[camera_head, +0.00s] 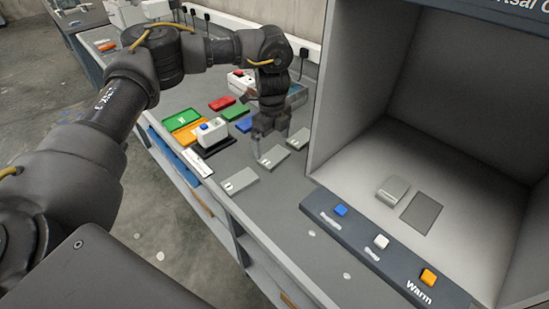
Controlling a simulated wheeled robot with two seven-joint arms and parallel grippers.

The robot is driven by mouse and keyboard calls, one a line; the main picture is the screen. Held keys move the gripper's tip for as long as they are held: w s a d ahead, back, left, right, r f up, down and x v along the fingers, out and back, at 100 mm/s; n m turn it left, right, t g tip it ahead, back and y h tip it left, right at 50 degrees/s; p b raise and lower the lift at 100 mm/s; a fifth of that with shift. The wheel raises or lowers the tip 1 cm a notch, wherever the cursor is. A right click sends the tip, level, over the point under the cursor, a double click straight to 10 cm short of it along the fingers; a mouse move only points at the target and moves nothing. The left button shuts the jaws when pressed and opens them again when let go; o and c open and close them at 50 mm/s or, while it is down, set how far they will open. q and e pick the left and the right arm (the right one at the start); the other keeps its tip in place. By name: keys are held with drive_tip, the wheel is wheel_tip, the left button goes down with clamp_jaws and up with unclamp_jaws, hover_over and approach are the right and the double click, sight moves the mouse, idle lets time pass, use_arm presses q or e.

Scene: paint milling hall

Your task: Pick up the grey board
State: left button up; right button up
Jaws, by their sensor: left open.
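Three small light-grey boards lie flat in a row on the bench: a near one (240,181), a middle one (272,158) and a far one (299,139). I cannot tell which of them the task means. My left gripper (268,148) points down with its jaws open, just above or behind the middle board. Whether its fingers touch a board cannot be told from this view. Nothing shows between the fingers. My right gripper is out of view.
A light booth (455,150) stands at right, with a grey block (393,189) and a dark patch (422,212) inside. Its front bar has a blue (340,210), a white and an orange button. Coloured trays (182,120) and a white device (212,131) sit left of the gripper.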

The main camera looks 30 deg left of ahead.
sight(271, 154)
use_arm(q)
drive_tip(key=shift+f, duration=0.3)
drive_tip(key=f, duration=0.1)
drive_tip(key=f+p, duration=0.1)
drive_tip(key=f, duration=0.1)
drive_tip(key=shift+w+a+f+p, duration=0.2)
drive_tip(key=shift+a+f+p, duration=0.15)
drive_tip(key=shift+f, duration=0.45)
drive_tip(key=shift+d, duration=0.1)
drive_tip(key=c, duration=0.7)
